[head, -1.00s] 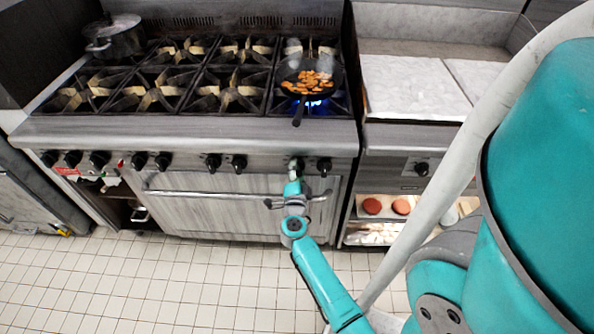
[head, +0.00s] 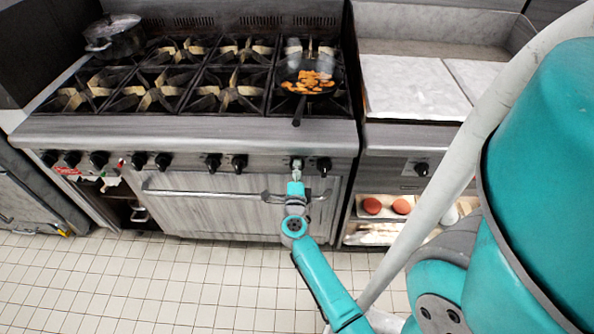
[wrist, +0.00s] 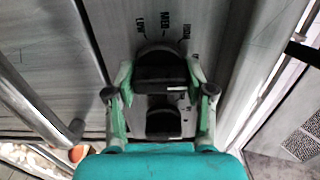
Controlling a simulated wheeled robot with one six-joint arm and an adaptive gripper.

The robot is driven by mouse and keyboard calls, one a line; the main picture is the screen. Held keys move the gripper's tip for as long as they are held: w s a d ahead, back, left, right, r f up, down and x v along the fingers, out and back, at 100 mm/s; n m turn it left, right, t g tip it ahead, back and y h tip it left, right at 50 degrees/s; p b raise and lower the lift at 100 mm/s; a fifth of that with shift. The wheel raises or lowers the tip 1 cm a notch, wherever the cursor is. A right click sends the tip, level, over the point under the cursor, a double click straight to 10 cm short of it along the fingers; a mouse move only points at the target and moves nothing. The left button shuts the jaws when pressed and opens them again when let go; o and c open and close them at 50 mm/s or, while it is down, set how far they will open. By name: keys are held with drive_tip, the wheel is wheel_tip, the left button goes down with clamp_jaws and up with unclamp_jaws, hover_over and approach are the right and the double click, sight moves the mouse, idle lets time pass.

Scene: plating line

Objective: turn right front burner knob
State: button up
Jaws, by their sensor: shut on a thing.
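My gripper (head: 296,170) is at the stove's front panel, below the right front burner, shut on a black burner knob (wrist: 158,62). In the wrist view its fingers (wrist: 160,80) sit on both sides of the knob, and the marks LOW, MED and HIGH show on the panel beyond it. A black pan (head: 299,101) with browned pieces of food sits on the right front burner, a little smoke over it. No blue flame shows under the pan.
Another knob (head: 324,165) is close to the right of my gripper. The oven door handle (head: 205,194) runs just below. Several more knobs line the panel to the left. A pot (head: 113,38) stands at the back left.

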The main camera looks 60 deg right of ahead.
drive_tip(key=o, duration=1.2)
drive_tip(key=shift+c, duration=0.2)
drive_tip(key=v, duration=1.2)
drive_tip(key=s+a+r+n+t+y, duration=0.2)
drive_tip(key=s+a+n+y, duration=0.3)
drive_tip(key=a+n, duration=0.5)
drive_tip(key=s+a+r+n+t+y, duration=0.3)
drive_tip(key=s+a+n+y, duration=0.3)
drive_tip(key=s+a+n, duration=0.2)
drive_tip(key=s+a+r+n+t+y, duration=0.3)
drive_tip(key=s+a+r+n+y, duration=0.2)
drive_tip(key=a+n, duration=0.7)
drive_tip(key=shift+s+n+y, duration=0.3)
drive_tip(key=shift+s+n, duration=0.5)
